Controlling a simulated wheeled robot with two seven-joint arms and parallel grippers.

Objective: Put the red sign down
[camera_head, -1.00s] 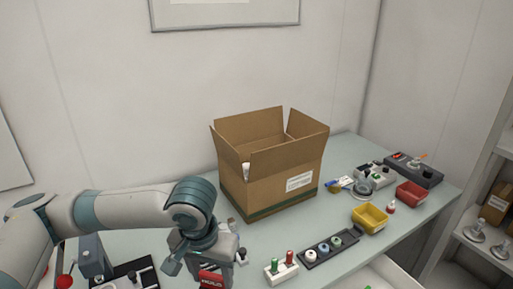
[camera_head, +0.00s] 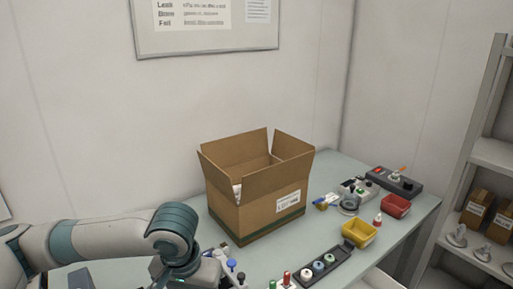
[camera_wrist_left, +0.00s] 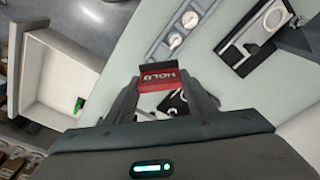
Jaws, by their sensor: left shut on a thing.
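The red sign (camera_wrist_left: 163,78) has a dark top edge and white lettering that reads HOLD. In the left wrist view it stands between the fingertips of my left gripper (camera_wrist_left: 160,88), which is shut on it. Grey-green table surface shows around it, but I cannot tell whether its base touches the table. In the head view my left arm reaches in from the lower left, and its fingertips and the sign are below the picture's edge. My right gripper is in neither current view.
An open cardboard box (camera_head: 258,190) stands mid-table. To its right are a yellow bin (camera_head: 359,236), a red bin (camera_head: 396,206) and a dark tray of round caps (camera_head: 325,266). In the wrist view, a white open drawer (camera_wrist_left: 62,75) holds a green item (camera_wrist_left: 79,105).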

